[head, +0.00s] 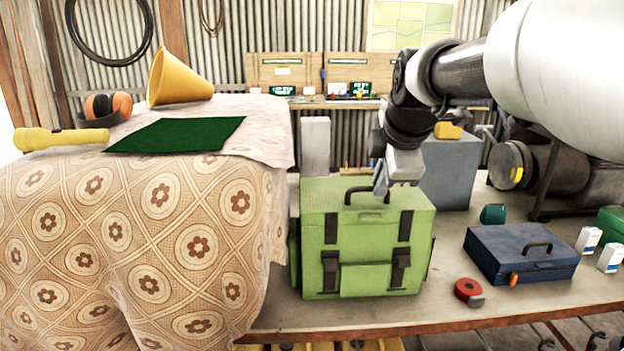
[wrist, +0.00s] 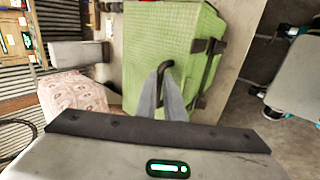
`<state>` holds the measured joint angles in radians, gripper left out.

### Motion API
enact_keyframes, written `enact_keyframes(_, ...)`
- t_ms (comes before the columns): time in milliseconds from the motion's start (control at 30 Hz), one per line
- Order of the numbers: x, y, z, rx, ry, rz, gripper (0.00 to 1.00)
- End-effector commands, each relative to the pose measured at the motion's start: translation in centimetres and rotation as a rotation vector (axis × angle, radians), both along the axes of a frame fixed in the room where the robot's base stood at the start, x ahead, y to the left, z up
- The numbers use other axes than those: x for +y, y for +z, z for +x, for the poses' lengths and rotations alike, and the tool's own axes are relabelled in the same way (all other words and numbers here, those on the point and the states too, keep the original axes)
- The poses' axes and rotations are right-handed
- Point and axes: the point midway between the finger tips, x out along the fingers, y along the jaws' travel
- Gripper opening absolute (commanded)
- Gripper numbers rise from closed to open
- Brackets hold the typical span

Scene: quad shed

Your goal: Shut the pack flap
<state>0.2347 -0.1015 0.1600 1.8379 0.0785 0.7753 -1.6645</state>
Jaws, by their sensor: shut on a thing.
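The green pack (head: 363,285) stands upright on the wooden bench, its dark straps and buckles on the front. Its flap (head: 325,196) lies across the top and looks about level; I cannot tell whether a gap is left under it. A dark loop handle (head: 352,191) sits on the flap. My gripper (head: 381,186) comes down from above and is shut on the handle at its right part. In the wrist view, the grey fingers (wrist: 171,98) meet at the dark handle (wrist: 163,72), over the green flap (wrist: 140,40). The fingers hide part of the handle.
A blue case (head: 510,262) and a red tape roll (head: 467,290) lie to the right of the pack. A grey box (head: 452,175) stands behind it. A cloth-covered seat (head: 150,235) is close on the left.

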Motion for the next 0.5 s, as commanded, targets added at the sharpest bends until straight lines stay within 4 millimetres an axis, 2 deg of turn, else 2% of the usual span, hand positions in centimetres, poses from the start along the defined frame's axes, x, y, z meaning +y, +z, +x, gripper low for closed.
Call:
enact_keyframes(33,-0.11,-1.66,-0.81,0.046,-0.001,0.003,0.0)
enact_keyframes(267,-0.16,-1.8,-0.78,0.048,-0.002,0.002,0.0)
enact_keyframes(300,-0.16,-1.81,-0.79,0.049,-0.002,0.002,0.11)
enact_keyframes(400,-0.16,-1.84,-0.79,0.049,-0.002,0.002,0.27)
enact_keyframes(500,-0.14,-1.8,-0.78,0.048,-0.002,0.003,0.28)
